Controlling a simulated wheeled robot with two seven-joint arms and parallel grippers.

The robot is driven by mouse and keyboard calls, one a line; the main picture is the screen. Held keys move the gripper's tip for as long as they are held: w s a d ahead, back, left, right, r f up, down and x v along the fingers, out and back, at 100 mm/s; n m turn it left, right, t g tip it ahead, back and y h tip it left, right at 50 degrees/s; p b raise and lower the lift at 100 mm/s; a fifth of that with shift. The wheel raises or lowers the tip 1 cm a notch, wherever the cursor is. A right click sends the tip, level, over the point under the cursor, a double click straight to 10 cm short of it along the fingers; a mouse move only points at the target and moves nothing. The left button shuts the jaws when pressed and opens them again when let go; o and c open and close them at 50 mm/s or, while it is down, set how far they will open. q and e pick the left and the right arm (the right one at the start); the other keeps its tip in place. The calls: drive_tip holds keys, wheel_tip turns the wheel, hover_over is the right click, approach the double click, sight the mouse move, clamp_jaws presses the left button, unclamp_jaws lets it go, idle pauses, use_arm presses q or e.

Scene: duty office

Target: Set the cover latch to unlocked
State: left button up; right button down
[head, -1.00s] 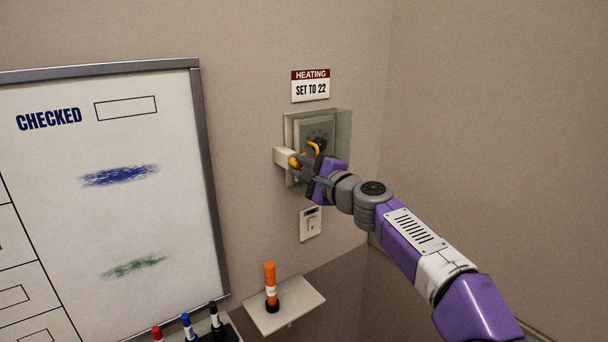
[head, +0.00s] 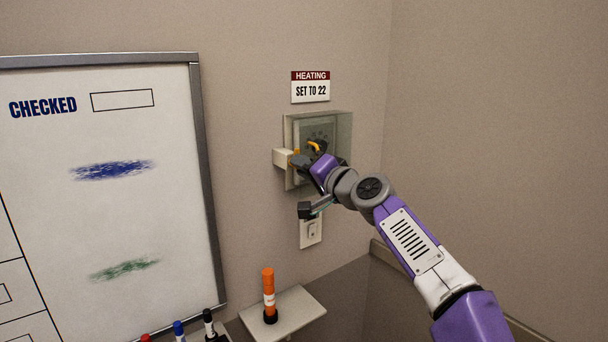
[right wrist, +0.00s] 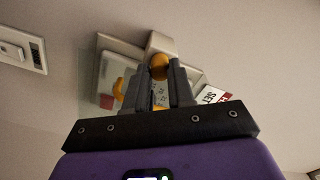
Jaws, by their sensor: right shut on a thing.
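A clear cover (head: 341,133) stands on the wall over the heating control, below a sign. A cream latch block (head: 283,158) sticks out at the cover's left side. My right gripper (head: 296,160) reaches this block from the right. In the right wrist view its two fingers are shut around a small orange knob (right wrist: 159,65) in front of the block. A curved orange handle (head: 315,146) shows on the cover; it also shows in the right wrist view (right wrist: 118,88). The fingers partly hide the latch, so I cannot tell its setting. My left gripper is not in view.
The sign reads "HEATING SET TO 22" (head: 310,87). A light switch (head: 312,231) is below the cover. A whiteboard (head: 120,215) is at the left, with several markers below. A wall corner lies close at right.

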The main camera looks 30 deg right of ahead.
drive_tip(key=shift+n+b, duration=0.5)
drive_tip(key=shift+n, duration=0.6)
drive_tip(key=c, duration=1)
unclamp_jaws()
drive_tip(key=shift+o, duration=0.2)
drive_tip(key=s+b, duration=0.2)
drive_tip(key=s, duration=0.5)
drive_tip(key=shift+s+d+b, duration=0.3)
drive_tip(key=shift+b, duration=0.05)
